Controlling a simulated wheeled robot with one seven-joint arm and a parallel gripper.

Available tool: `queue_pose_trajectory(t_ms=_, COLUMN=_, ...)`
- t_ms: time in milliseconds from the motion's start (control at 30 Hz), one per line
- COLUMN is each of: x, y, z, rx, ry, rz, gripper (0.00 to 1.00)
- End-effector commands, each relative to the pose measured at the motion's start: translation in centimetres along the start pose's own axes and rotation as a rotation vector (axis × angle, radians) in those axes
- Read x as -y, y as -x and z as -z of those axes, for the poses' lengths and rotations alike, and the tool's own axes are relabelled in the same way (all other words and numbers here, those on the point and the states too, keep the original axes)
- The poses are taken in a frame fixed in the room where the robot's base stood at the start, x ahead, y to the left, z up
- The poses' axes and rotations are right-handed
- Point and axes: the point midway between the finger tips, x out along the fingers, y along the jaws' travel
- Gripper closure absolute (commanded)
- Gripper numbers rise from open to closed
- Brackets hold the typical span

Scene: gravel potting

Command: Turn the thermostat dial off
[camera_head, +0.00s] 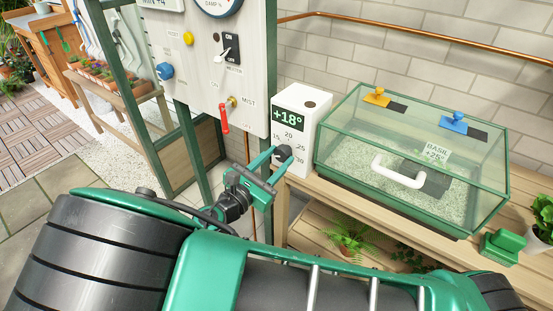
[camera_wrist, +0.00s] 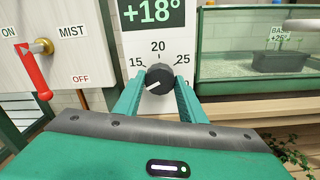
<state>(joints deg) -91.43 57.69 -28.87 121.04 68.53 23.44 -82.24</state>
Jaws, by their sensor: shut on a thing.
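The white thermostat box (camera_head: 304,104) stands on the wooden bench at the left of the glass case, its green display reading +18°. Its black dial (camera_wrist: 159,76) is on the front face, below the numbers 15, 20 and 25. The dial's white pointer mark points to the lower left, below the 15. My gripper (camera_wrist: 159,92) is shut on the dial, one green finger on each side of it. In the head view my gripper (camera_head: 276,155) reaches the box's front from the left, partly covering the dial (camera_head: 284,153).
Left of the box is a panel (camera_head: 196,70) with switches and a red MIST lever (camera_head: 224,117). On the right, the glass case (camera_head: 345,130) has a white handle (camera_head: 398,172) and blue and yellow knobs on its lid. A green block (camera_head: 502,246) sits at the bench's right.

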Motion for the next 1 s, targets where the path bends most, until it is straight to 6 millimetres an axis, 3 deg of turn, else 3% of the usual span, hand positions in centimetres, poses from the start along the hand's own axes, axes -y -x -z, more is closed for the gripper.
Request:
queue_pose_trajectory(t_ms=700, x=-0.23, y=0.18, z=0.30, rx=-0.010, ry=0.076, rz=-0.007, gripper=0.86)
queue_pose_trajectory(t_ms=733, x=-0.23, y=0.18, z=0.30, rx=-0.010, ry=0.076, rz=-0.007, gripper=0.58)
queue_pose_trajectory(t_ms=800, x=-0.21, y=0.16, z=0.26, rx=-0.009, ry=0.075, rz=-0.006, gripper=0.44)
queue_pose_trajectory(t_ms=1000, x=-0.10, y=0.10, z=0.13, rx=-0.006, ry=0.075, rz=-0.003, gripper=0.44)
